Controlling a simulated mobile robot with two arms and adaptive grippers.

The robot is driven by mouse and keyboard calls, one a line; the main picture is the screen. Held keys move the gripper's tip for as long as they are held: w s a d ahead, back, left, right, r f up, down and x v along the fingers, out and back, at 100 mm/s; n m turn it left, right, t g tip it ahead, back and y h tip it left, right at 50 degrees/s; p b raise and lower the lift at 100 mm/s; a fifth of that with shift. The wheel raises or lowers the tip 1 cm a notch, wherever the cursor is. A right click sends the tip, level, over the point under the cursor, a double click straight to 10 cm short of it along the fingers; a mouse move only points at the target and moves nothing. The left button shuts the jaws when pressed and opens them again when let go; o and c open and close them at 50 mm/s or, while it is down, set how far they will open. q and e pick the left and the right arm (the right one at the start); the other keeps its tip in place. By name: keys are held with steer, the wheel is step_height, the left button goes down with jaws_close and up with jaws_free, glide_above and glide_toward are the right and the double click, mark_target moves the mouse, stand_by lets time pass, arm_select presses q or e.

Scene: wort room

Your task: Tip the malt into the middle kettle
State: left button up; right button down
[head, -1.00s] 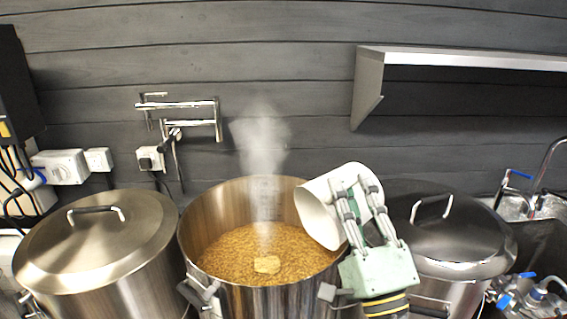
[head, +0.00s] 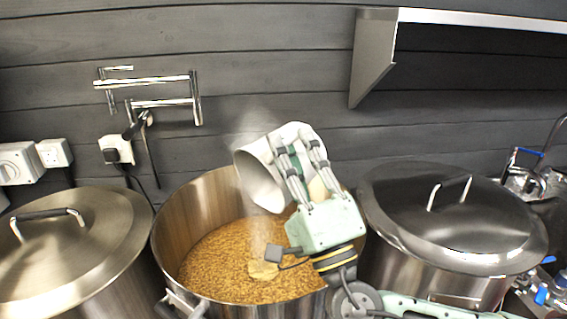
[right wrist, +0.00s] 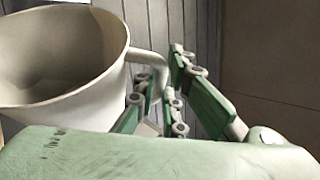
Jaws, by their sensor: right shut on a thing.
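The middle kettle (head: 170,240) stands open and holds golden-brown malt (head: 215,262) with a pale heap (head: 262,270) near its front. A white jug (head: 262,178) is tilted above the kettle's back right part, its mouth facing left and down. In the right wrist view the jug (right wrist: 60,112) shows a bare grey inside; I see no malt in the visible part. My right gripper (head: 296,158) is shut on the jug at its handle side; the fingers and handle also show in the wrist view (right wrist: 160,95). My left gripper is not in view.
A lidded kettle (head: 75,245) stands at left and another lidded kettle (head: 450,225) at right, close to my forearm. Steam rises from the middle kettle. A folding metal tap arm (head: 150,90) and a shelf (head: 470,20) are on the wall behind. A sink tap (head: 535,165) is at far right.

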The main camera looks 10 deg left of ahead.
steer(key=shift+w+a+f, duration=0.2)
steer(key=shift+w+f, duration=0.1)
steer(key=shift+w+m, duration=0.3)
steer(key=shift+w, duration=0.05)
steer(key=shift+w+d+m+t+h+p, duration=0.15)
steer(key=shift+w+m+t+h+p, duration=0.15)
steer(key=shift+m+h+p, duration=0.25)
steer(key=w+d+m+g+h+p, duration=0.2)
steer(key=w+d+m+h+p, duration=0.65)
steer(key=m, duration=0.45)
arm_select(q)
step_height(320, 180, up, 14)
steer(key=p, duration=0.5)
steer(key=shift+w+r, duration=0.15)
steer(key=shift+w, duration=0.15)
arm_select(e)
step_height(320, 180, down, 7)
steer(key=w+m+g+h, duration=0.1)
steer(key=m+g, duration=0.5)
steer(key=m, duration=0.1)
steer(key=shift+a+g, duration=0.35)
steer(key=shift+g, duration=0.05)
